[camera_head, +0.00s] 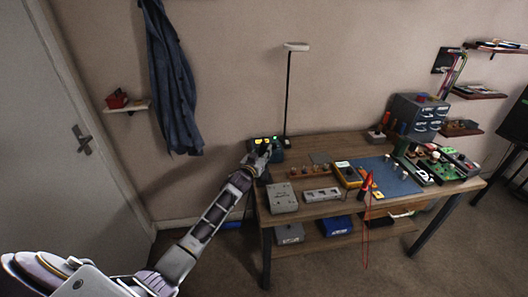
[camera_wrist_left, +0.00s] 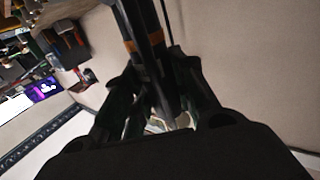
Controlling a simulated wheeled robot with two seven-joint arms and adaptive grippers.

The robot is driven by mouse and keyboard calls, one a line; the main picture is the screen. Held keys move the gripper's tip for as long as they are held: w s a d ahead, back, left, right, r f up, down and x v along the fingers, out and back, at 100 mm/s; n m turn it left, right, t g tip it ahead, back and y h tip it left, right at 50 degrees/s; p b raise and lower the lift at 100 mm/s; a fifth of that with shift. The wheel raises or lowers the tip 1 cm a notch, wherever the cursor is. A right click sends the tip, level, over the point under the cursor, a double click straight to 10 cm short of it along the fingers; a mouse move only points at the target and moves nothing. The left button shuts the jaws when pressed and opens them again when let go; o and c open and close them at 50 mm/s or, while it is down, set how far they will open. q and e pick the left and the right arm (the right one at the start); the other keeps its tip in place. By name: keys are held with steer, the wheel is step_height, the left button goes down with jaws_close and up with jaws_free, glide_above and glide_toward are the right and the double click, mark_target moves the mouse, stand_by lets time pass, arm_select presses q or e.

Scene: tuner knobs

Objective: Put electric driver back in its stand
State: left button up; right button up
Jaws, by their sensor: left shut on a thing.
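My left gripper (camera_head: 262,156) reaches to the far left corner of the workbench, just in front of a dark station with lit yellow and green displays (camera_head: 276,142). In the left wrist view, its fingers (camera_wrist_left: 160,105) are shut on a long dark body with an orange band, which appears to be the electric driver (camera_wrist_left: 145,45). The driver's lower end is hidden between the fingers. In the head view the driver is too small to tell apart from the gripper. I cannot make out the driver's stand for certain. My right gripper is not in view.
The workbench (camera_head: 318,208) carries a grey box (camera_head: 282,197), a yellow multimeter (camera_head: 348,174), a blue mat (camera_head: 388,178) and a drawer cabinet (camera_head: 417,117). A lamp pole (camera_head: 288,95) stands close behind the gripper. A red tool (camera_head: 366,186) with a hanging cable is near the front edge.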

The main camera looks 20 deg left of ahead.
arm_select(q)
steer(key=shift+f, duration=0.2)
steer(key=o, duration=1.1)
steer(key=shift+f, duration=0.1)
steer(key=s, duration=1.2)
stand_by(0.3)
stand_by(0.4)
